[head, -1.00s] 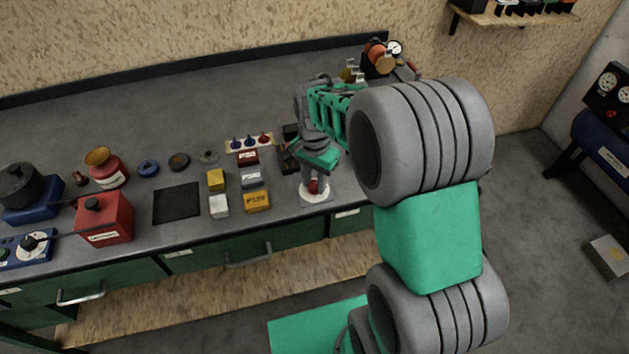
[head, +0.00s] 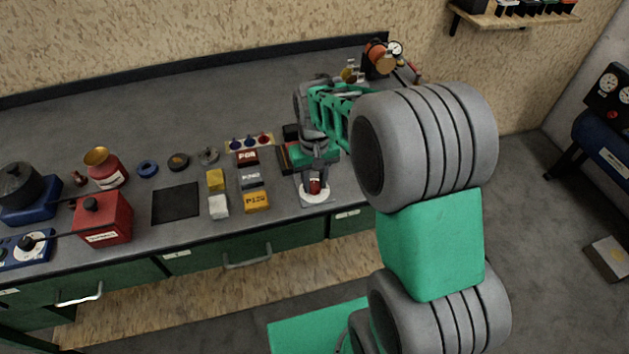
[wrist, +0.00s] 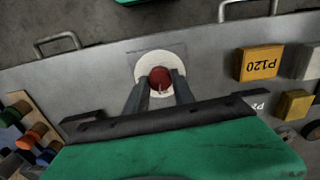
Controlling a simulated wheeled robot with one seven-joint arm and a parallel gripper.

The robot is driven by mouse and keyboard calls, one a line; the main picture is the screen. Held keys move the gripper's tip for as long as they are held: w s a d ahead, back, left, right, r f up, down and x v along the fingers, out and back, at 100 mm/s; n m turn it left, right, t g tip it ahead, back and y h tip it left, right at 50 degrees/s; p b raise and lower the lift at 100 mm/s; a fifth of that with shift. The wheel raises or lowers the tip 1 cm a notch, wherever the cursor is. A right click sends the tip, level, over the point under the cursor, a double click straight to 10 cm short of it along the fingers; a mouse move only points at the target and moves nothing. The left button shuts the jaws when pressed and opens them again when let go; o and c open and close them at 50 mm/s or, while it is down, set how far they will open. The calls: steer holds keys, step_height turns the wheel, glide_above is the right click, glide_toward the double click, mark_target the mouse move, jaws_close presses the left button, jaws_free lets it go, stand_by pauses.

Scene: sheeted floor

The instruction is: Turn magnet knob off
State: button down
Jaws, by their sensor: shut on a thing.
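The magnet knob is red (head: 315,187) and sits on a round white dial (head: 313,197) on a grey plate near the bench's front edge. In the wrist view the red knob (wrist: 160,79) stands in the middle of the white dial (wrist: 143,61). My gripper (head: 315,181) reaches down over it from above. In the wrist view the two dark fingers of my gripper (wrist: 158,88) stand on either side of the knob and are shut on it. The fingers hide the knob's sides and part of the dial.
Yellow P120 block (head: 257,201), white block (head: 219,207) and a small yellow block (head: 215,180) lie left of the dial. A rack of coloured pieces (head: 250,142) stands behind them. Drawer handles (head: 247,257) stick out below the bench's front edge.

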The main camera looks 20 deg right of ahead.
mark_target(315, 184)
steer(key=shift+n, duration=0.9)
steer(key=c, duration=1.1)
jaws_free()
steer(key=shift+o, duration=0.2)
step_height(315, 184, up, 8)
steer(key=shift+f+b, duration=0.1)
steer(key=shift+b, duration=0.35)
